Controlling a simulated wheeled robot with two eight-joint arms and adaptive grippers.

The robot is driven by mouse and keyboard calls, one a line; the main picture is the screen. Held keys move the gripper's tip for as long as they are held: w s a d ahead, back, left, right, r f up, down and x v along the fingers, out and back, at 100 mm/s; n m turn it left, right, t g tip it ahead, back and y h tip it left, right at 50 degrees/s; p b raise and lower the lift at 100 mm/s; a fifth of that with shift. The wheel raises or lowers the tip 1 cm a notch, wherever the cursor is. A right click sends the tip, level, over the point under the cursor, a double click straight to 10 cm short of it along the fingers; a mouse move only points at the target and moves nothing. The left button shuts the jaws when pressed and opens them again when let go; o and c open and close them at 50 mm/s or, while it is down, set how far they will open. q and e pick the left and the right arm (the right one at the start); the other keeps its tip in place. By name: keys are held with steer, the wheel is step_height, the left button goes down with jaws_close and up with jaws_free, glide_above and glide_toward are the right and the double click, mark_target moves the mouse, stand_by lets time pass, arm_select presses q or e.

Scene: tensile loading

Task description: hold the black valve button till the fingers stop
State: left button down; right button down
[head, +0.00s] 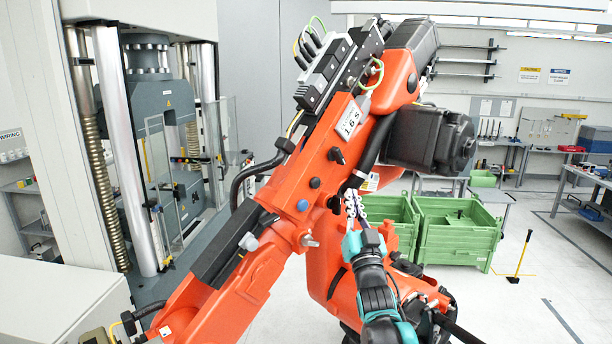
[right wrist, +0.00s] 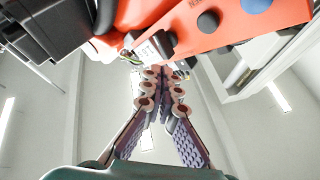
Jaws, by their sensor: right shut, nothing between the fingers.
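My right gripper (head: 352,200) is raised against the side of the large orange robot arm (head: 322,180). Its linked fingers are shut and empty, and the fingertips (right wrist: 165,72) meet just below a small grey block with thin cables (right wrist: 150,46) in the right wrist view. Whether they touch it, I cannot tell. A black valve block (head: 325,75) sits higher on the orange arm. A round black knob (head: 336,156) is on the arm's side; a dark round cap (right wrist: 208,22) shows in the wrist view. Which part is the valve button is unclear. My left gripper is out of view.
The orange arm and its black motor (head: 428,138) crowd the space around my right gripper. A grey testing machine with steel columns (head: 125,140) stands at left. Green crates (head: 460,235) stand behind at right. The floor at right is mostly open.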

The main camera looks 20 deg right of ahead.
mark_target(315, 183)
steer(key=w+a+b, duration=0.1)
steer(key=w+a, duration=0.1)
steer(key=w, duration=0.6)
steer(key=shift+w+a, duration=0.15)
steer(key=shift+w, duration=0.05)
stand_by(0.3)
stand_by(1.4)
steer(key=shift+w+a, duration=0.2)
steer(key=shift+w, duration=0.2)
steer(key=shift+w+a+b, duration=0.15)
steer(key=shift+w+b, duration=0.15)
steer(key=shift+w, duration=0.15)
stand_by(2.4)
steer(key=shift+s+d, duration=0.3)
steer(key=shift+s, duration=0.6)
steer(key=shift+f, duration=0.1)
